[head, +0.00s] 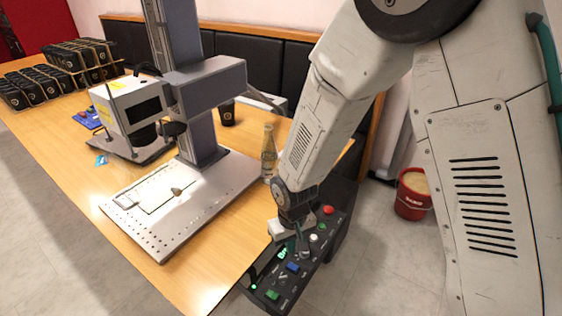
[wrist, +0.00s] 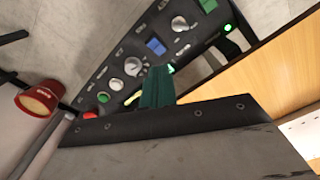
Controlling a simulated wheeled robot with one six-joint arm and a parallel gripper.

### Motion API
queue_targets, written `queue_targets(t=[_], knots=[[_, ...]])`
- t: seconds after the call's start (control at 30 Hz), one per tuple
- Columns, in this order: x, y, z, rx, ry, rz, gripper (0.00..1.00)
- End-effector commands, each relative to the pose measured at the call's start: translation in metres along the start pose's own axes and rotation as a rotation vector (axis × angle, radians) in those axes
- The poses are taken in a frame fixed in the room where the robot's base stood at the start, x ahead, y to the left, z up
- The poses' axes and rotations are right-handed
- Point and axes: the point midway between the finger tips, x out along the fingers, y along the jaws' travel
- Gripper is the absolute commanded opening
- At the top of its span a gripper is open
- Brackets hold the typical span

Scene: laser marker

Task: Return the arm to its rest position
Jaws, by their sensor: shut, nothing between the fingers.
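My arm (head: 318,110) reaches down from the upper right in the head view. My gripper (head: 303,248) is at its lower end, over the black control panel (head: 268,273) beside the table. In the wrist view my gripper's dark green fingers (wrist: 157,86) are together and hold nothing. They are in front of the panel, which has knobs, coloured buttons and green lights. I cannot tell whether the fingertips touch the panel.
The laser marker's white base plate (head: 215,195) lies on the wooden table (head: 75,160), with a small piece (head: 177,191) on it. A bottle (head: 268,153) stands close to my arm. A red bucket (head: 412,197) stands on the floor at right.

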Motion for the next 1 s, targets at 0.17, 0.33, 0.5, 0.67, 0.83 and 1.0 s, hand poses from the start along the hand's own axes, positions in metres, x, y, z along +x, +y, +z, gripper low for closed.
queue_targets(t=[0.17,0.33,0.5,0.67,0.83,1.0], knots=[[0.000,0.001,0.013,-0.012,-0.057,0.006,0.00],[-0.024,0.010,0.053,-0.027,-0.196,0.018,0.00],[-0.075,0.028,0.078,-0.004,-0.243,0.015,0.00],[-0.133,0.050,0.106,0.041,-0.252,0.006,0.00],[-0.192,0.073,0.144,0.103,-0.231,-0.005,0.00],[-0.239,0.091,0.185,0.174,-0.180,-0.012,0.00]])
